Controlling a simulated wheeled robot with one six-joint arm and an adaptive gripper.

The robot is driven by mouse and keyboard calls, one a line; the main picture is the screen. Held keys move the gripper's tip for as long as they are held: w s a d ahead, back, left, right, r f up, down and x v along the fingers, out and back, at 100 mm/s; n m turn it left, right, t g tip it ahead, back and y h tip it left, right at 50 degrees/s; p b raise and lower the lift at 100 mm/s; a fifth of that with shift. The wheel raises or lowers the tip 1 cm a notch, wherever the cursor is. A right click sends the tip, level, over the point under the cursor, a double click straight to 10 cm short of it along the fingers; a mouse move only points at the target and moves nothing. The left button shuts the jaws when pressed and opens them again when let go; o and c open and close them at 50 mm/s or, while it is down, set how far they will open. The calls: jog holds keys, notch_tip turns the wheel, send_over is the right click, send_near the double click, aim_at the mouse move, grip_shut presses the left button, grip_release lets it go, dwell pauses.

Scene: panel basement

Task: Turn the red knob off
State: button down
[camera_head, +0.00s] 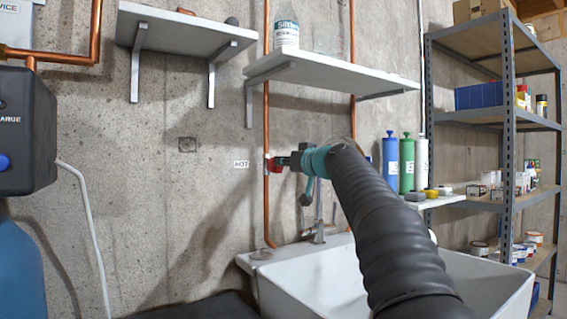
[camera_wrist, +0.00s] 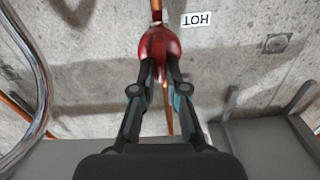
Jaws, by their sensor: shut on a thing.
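The red knob (camera_head: 274,166) sits on a vertical copper pipe on the concrete wall, just left of my gripper in the head view. It also shows in the wrist view (camera_wrist: 159,46), at the top centre, with the fingertips on it. My gripper (camera_head: 283,163) reaches in from the right, and in the wrist view my gripper (camera_wrist: 160,75) has both fingers closed on the knob's near side. The fingers hide part of the knob. A "HOT" label (camera_head: 241,164) is on the wall beside the knob.
A white sink (camera_head: 300,285) with a tap (camera_head: 318,232) lies below. Wall shelves (camera_head: 335,73) hang above. Blue (camera_head: 390,163) and green (camera_head: 407,163) cylinders stand to the right, near a metal rack (camera_head: 507,130). A dark box (camera_head: 28,130) is at left.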

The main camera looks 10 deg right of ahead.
jog(key=shift+w+d+f+m+p, duration=0.15)
jog(key=shift+f+m+p, duration=0.1)
jog(key=shift+m, duration=2.6)
jog(key=shift+d+f+m+p, duration=0.1)
jog(key=shift+d+m+p, duration=0.1)
jog(key=shift+m, duration=2.6)
jog(key=shift+w+d+f+m+p, duration=0.1)
jog(key=shift+f+m+p, duration=0.15)
jog(key=shift+m, duration=2.6)
jog(key=c, duration=1.2)
grip_release()
jog(key=v, duration=1.2)
